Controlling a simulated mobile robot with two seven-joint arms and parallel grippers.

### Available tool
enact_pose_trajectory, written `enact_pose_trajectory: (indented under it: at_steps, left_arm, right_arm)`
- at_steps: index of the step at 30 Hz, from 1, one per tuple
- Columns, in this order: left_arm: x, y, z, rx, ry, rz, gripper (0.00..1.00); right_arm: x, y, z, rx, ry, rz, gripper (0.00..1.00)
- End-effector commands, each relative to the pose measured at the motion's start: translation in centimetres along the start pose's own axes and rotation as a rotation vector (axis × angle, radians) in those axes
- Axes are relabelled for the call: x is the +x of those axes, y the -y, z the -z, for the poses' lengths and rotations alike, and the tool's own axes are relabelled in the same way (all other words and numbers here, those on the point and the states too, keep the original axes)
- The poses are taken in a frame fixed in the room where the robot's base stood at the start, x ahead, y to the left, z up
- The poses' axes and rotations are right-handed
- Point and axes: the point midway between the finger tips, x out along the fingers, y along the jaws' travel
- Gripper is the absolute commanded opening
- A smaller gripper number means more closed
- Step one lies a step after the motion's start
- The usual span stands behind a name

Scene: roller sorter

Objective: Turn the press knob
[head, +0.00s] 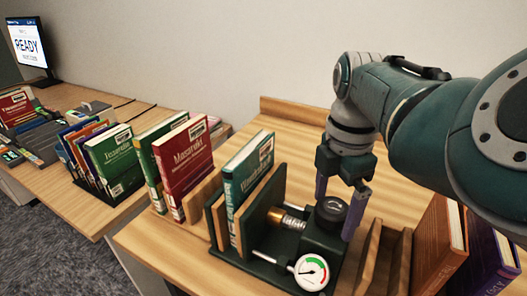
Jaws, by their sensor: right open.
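The press (322,240) is a dark green device on the wooden table, with a brass screw and wooden boards holding a teal book (247,165). Its black round knob (331,208) sits on top of the green block. My right gripper (334,214) comes down from above with its fingers apart, one on each side of the knob. I cannot tell whether the fingers touch it. A round white gauge (311,272) with a green and red scale is at the front of the press. My left gripper is out of view.
Red and green books (183,165) stand left of the press. Orange (440,245) and purple (487,262) books stand at the right, near a wooden board. More books (112,160) fill a rack farther left. A screen reading READY (27,42) stands at the back left.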

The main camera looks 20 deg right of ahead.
Motion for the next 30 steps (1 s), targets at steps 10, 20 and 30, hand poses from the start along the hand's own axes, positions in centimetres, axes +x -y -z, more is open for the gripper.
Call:
enact_pose_trajectory:
  at_steps: [10, 20, 30]
  left_arm:
    - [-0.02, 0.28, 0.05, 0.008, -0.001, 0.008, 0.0]
    - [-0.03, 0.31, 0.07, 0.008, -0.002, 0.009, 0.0]
    - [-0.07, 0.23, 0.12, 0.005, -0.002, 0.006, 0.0]
  right_arm:
    - [-0.05, -0.01, -0.02, 0.001, 0.0, 0.0, 0.81]
    - [-0.05, 0.0, 0.0, 0.0, 0.0, 0.0, 0.44]
    - [-0.07, 0.02, 0.0, 0.002, 0.0, 0.001, 0.16]
